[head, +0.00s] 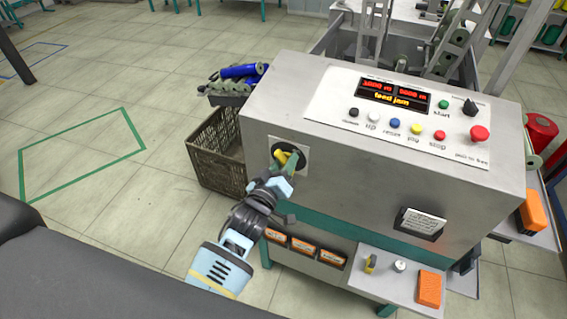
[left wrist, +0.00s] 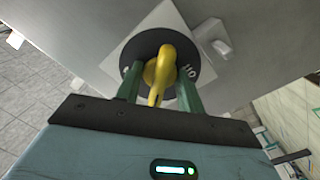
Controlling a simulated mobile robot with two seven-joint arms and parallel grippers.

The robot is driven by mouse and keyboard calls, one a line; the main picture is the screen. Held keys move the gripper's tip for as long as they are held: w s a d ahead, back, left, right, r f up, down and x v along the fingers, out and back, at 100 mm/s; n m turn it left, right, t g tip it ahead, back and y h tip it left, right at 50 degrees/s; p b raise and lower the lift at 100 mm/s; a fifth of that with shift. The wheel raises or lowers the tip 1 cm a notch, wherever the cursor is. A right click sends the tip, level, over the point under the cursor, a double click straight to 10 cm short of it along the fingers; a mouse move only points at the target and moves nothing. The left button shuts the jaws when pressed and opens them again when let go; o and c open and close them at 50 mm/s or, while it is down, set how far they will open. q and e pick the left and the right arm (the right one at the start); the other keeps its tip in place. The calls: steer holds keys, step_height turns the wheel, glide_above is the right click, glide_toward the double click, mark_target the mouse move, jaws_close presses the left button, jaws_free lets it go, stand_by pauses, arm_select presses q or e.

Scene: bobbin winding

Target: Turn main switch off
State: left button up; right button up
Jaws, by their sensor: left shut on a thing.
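The main switch is a yellow rotary handle (head: 281,156) on a round black dial in a pale square plate, on the front face of the grey machine (head: 340,175). In the left wrist view the yellow handle (left wrist: 160,75) sits on the black dial (left wrist: 190,50) with white marks at its lower left and right. My left gripper (head: 287,165) is at the switch, its green fingers on either side of the handle (left wrist: 160,92), shut on it. The fingers partly cover the dial. My right gripper is not in view.
The machine's top panel (head: 340,112) has several coloured buttons and a lit red and yellow display (head: 393,95) reading "feed jam". A brown crate (head: 215,150) stands left of the machine. A small shelf (head: 380,270) with an orange block (head: 429,288) juts out below right.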

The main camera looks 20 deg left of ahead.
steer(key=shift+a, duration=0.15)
arm_select(q)
steer(key=n, duration=0.3)
steer(key=shift+n+p, duration=0.3)
steer(key=shift+n, duration=0.1)
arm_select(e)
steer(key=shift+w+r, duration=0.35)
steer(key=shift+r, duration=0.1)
arm_select(q)
steer(key=shift+n, duration=1.9)
steer(key=o, duration=1.6)
steer(key=shift+c, duration=0.2)
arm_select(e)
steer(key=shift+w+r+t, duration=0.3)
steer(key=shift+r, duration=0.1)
